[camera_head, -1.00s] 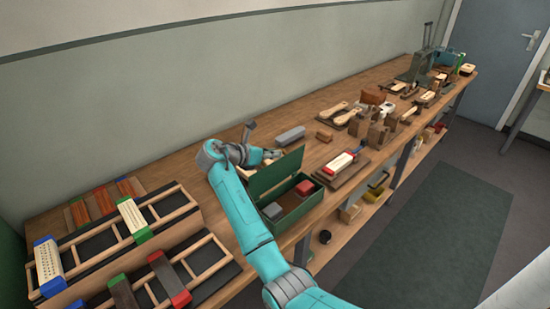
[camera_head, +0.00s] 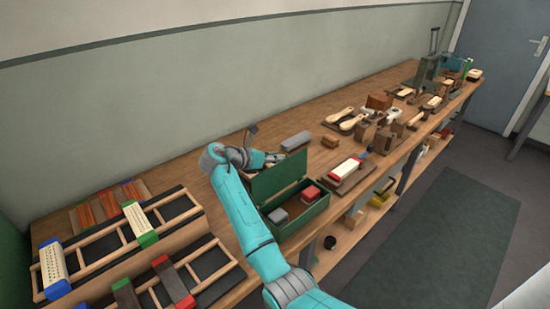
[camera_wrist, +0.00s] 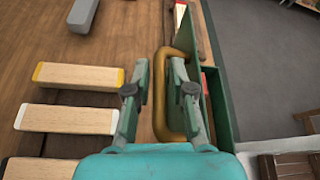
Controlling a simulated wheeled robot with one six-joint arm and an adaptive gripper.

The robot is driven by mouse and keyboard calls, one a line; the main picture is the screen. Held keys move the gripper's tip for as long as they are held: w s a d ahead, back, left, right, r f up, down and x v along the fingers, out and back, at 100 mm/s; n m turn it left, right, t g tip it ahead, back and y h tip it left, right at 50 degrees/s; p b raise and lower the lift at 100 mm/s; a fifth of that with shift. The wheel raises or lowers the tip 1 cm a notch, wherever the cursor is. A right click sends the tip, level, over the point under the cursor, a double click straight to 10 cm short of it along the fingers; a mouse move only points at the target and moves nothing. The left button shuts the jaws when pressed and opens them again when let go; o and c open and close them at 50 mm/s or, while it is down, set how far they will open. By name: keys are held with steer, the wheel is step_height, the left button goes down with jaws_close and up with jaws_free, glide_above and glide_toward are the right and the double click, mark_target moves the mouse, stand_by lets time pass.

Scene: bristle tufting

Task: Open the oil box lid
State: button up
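The green oil box (camera_head: 303,222) stands near the front edge of the bench. Its lid (camera_head: 277,178) is raised, standing steeply along the back side. A grey block (camera_head: 278,217) and a red block (camera_head: 310,194) sit inside. My gripper reaches behind the lid in the head view, where its fingers are mostly hidden. In the wrist view my gripper (camera_wrist: 158,75) is open, its fingers apart on either side of one bar of a brass loop handle (camera_wrist: 159,110) beside the lid (camera_wrist: 212,85). I cannot tell whether a finger touches the handle.
Wooden blocks with coloured ends (camera_wrist: 78,76) lie left of my gripper, and a grey block (camera_wrist: 82,14) lies beyond. A red-ended brush block (camera_head: 345,168) sits right of the box. Wooden racks (camera_head: 125,245) fill the bench's left end. The floor in front is clear.

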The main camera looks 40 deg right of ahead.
steer(key=v, duration=1.2)
stand_by(0.4)
steer(key=shift+s, duration=0.1)
